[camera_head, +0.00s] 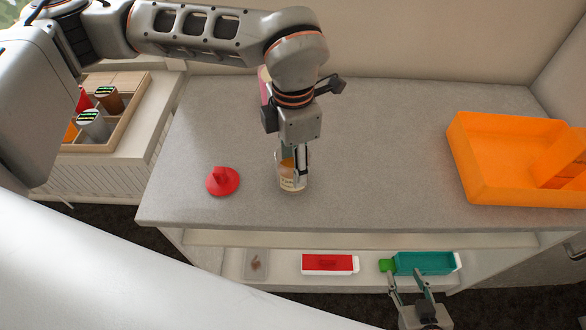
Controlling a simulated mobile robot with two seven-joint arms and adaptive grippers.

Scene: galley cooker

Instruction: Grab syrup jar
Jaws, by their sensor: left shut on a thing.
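The syrup jar (292,186) is a small clear jar with amber content and a pale label, standing upright on the grey counter. My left gripper (295,165) points down over it and is shut on it; the fingers and wrist hide much of its upper part. My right gripper (408,278) is low at the bottom of the view, in front of the lower shelf, with its two fingers apart and nothing seen between them.
A red knobbed lid (222,181) lies left of the jar on the counter (380,140). An orange bin (500,185) stands at right. A pink item (264,84) is partly hidden behind my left arm. The lower shelf holds a red box (329,264) and a teal box (424,263).

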